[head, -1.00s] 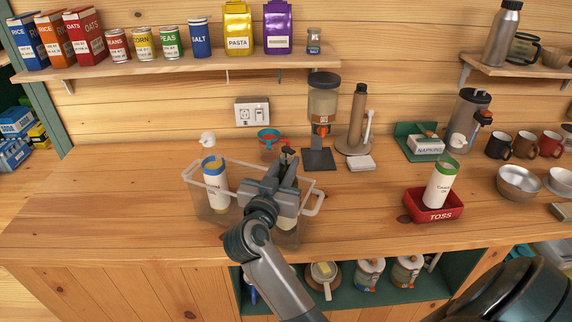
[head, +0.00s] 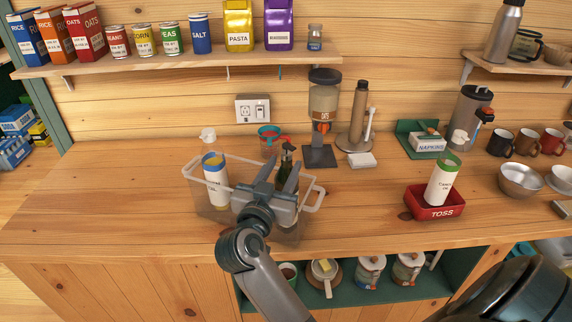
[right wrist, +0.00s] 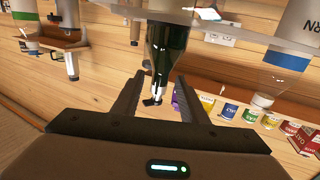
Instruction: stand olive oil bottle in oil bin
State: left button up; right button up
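The dark green olive oil bottle (head: 286,162) with a black pourer stands upright in the right part of the clear oil bin (head: 318,203). My right gripper (head: 280,170) is around its upper part, fingers spread. In the right wrist view, the bottle (right wrist: 166,48) appears upside down between the fingers (right wrist: 158,90), with gaps on both sides. The gripper hides much of the bottle's lower part in the head view. My left gripper is not in view.
A red TOSS bin (head: 448,212) holds a white bottle with a green top (head: 443,180) at the right. The counter between the two bins is clear.

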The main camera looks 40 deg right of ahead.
jog(key=b+v, duration=0.2)
jog(key=v, duration=0.7)
dwell(0.5)
